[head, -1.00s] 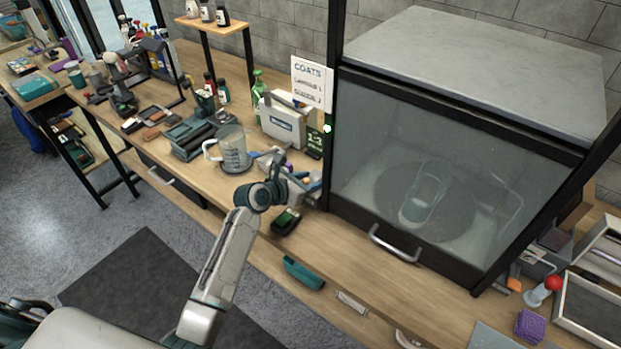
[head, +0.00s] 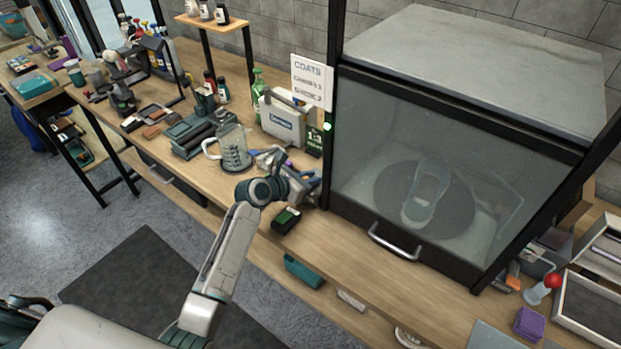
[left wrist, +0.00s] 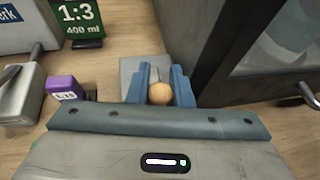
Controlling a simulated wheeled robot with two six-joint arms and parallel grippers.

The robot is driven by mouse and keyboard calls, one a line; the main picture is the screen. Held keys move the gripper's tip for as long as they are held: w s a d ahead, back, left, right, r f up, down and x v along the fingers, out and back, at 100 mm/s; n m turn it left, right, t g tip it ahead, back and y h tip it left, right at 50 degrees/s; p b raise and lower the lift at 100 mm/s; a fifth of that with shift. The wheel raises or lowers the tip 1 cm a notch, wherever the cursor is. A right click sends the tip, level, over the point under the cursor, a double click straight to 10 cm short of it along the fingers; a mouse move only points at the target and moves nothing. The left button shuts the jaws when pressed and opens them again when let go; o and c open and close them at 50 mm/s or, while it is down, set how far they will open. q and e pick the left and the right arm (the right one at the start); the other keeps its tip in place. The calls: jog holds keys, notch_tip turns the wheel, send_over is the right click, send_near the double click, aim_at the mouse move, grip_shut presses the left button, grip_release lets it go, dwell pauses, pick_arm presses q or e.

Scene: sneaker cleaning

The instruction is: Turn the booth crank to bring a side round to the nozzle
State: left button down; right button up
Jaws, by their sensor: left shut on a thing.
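The booth (head: 350,90) stands at the right with its glass front closed. Behind the glass a sneaker (head: 422,203) rests on a dark round turntable (head: 390,185). My left gripper (head: 306,187) is low beside the booth's left front post. In the left wrist view its blue fingers (left wrist: 160,90) are closed around the crank's round wooden knob (left wrist: 160,94). A grey block (left wrist: 132,72) shows just behind the fingers. The crank's arm is mostly hidden by the gripper. My right gripper is not in view.
A clear jug (head: 234,150) and a white case (head: 284,117) stand left of the gripper. A small dark box (head: 286,220) lies at the bench's front edge. A red-knobbed lever (head: 551,283) and a purple block (head: 529,323) are right of the booth.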

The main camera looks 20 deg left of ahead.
pick_arm(q)
jog(key=m+g+h, duration=0.2)
jog(key=a+m+h, duration=0.1)
jog(key=shift+w+a+m+g+b, duration=0.1)
jog(key=shift+w+m+g+b, duration=0.2)
jog(key=shift+m+g, duration=0.1)
jog(key=m+g, duration=0.1)
jog(key=m+g+h, duration=0.1)
jog(key=m+g+h+b, duration=0.1)
jog(key=shift+w+a+m+g, duration=0.3)
jog(key=shift+w+a+g, duration=0.05)
jog(key=shift+w+g, duration=0.05)
jog(key=shift+w+a+f+m+g+h+b, duration=0.1)
jog(key=shift+w+m+g+h+b, duration=0.15)
jog(key=shift+m+g+h+b, duration=0.5)
jog(key=m+g+b, duration=0.1)
jog(key=m+g, duration=0.1)
jog(key=w+m+g+b, duration=0.1)
jog(key=m+g, duration=0.1)
jog(key=shift+a+g+b, duration=0.15)
jog(key=shift+g+b, duration=0.1)
jog(key=shift+b, duration=0.15)
jog(key=shift+w+m+g+y+b, duration=0.25)
jog(key=shift+m+g+b, duration=0.3)
jog(key=shift+m+g, duration=0.55)
jog(key=shift+w+m+g+y+b, duration=0.1)
jog(key=shift+m+g+y+b, duration=0.2)
jog(key=shift+m+g, duration=0.5)
jog(key=shift+n, duration=0.25)
